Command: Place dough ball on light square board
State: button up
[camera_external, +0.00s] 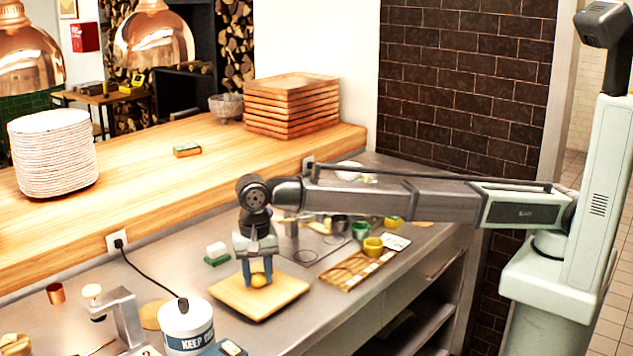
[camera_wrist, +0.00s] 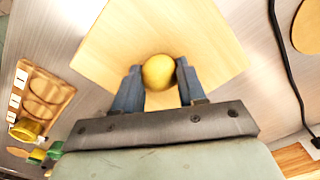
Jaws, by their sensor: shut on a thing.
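The dough ball (camera_external: 259,280) is small, round and yellow. My gripper (camera_external: 258,276) points down and is shut on it, with one blue finger on each side. In the wrist view the dough ball (camera_wrist: 158,72) sits between the two fingertips of my gripper (camera_wrist: 159,80). The light square board (camera_external: 233,301) lies on the steel counter directly under the ball. The board (camera_wrist: 215,45) also fills the middle of the wrist view behind the ball. The ball is at or just above the board's surface; I cannot tell whether it touches.
A wooden tray (camera_external: 342,284) with a yellow cup (camera_external: 373,247) lies right of the board. A white tub (camera_external: 187,330) stands front left, with a black cable (camera_external: 150,276) near it. A green and white sponge (camera_external: 216,254) lies behind the board. The board's surface around the ball is bare.

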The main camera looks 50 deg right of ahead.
aim_at(257, 273)
jog(key=o, duration=1)
jog(key=shift+f, duration=0.1)
jog(key=shift+o, duration=0.2)
notch_tip(257, 273, up, 12)
jog(key=shift+r, duration=0.2)
jog(key=shift+o, duration=0.5)
